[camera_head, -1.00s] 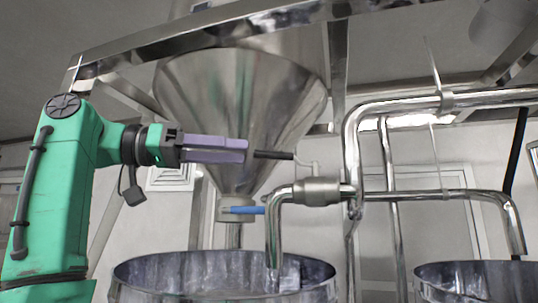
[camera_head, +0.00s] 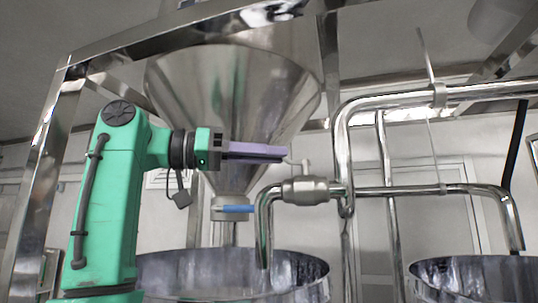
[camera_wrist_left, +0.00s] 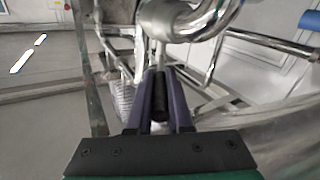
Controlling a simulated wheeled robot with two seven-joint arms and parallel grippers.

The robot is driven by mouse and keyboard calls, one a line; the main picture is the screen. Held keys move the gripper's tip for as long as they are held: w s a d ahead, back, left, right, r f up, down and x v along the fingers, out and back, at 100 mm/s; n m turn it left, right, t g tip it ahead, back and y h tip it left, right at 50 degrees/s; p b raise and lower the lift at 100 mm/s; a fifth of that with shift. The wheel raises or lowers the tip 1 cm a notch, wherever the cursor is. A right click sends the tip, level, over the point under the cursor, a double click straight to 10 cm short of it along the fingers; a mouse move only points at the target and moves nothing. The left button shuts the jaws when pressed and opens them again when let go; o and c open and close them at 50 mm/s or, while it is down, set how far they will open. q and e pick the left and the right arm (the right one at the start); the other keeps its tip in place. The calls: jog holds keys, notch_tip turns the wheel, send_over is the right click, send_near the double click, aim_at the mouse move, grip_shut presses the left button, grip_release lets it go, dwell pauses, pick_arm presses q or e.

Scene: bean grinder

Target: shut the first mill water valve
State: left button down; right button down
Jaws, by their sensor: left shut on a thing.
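The water valve (camera_head: 305,190) is a steel body on the pipe that bends down into the near vat, with a thin bent stem on top. Its black lever handle (camera_wrist_left: 159,103) shows in the left wrist view, lying lengthwise between the two purple fingers. My left gripper (camera_head: 284,153) reaches in from the left, above and left of the valve body, and is shut on the handle. In the head view the fingers hide the black part of the handle. In the left wrist view the left gripper (camera_wrist_left: 161,76) points toward a shiny pipe. My right gripper is not in view.
A steel hopper (camera_head: 225,90) hangs just behind my left gripper, with a blue handle (camera_head: 233,209) at its outlet. The near vat (camera_head: 310,285) and a second vat (camera_head: 470,275) stand below. Steel pipes (camera_head: 400,191) run to the right.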

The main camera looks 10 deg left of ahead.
pick_arm(q)
jog(key=shift+d+f, duration=0.1)
jog(key=shift+f, duration=0.05)
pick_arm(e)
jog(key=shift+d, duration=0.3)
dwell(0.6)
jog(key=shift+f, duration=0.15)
